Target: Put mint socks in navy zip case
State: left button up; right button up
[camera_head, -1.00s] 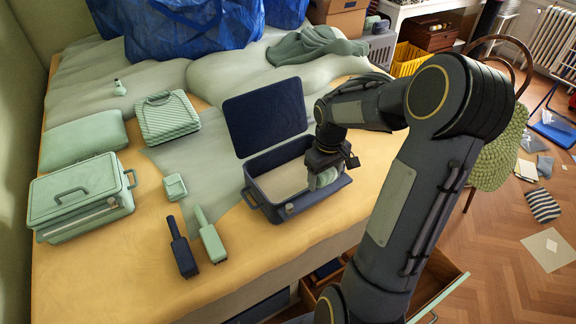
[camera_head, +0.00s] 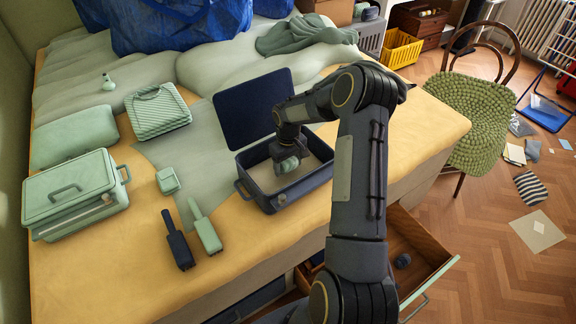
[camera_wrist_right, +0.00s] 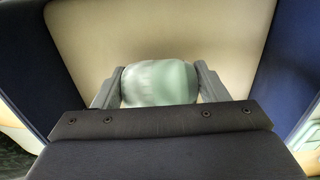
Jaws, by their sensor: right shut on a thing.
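The mint socks (camera_head: 288,165) are a small rounded pale green bundle. My right gripper (camera_head: 288,162) is shut on them, inside the outline of the open navy zip case (camera_head: 283,201). In the right wrist view the socks (camera_wrist_right: 159,83) sit between both fingers of my right gripper (camera_wrist_right: 158,85), with the case's beige floor beyond and navy walls at the sides. Whether the socks touch the floor I cannot tell. The case's navy lid (camera_head: 245,112) stands raised at the back. My left gripper is not in view.
A mint case (camera_head: 72,195), a mint striped bag (camera_head: 157,110) and a small mint box (camera_head: 167,180) lie left of the navy case. An open drawer (camera_head: 420,245) juts out below the bed.

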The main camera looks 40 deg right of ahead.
jog(key=shift+f, duration=0.7)
jog(key=shift+f, duration=0.15)
jog(key=o, duration=1)
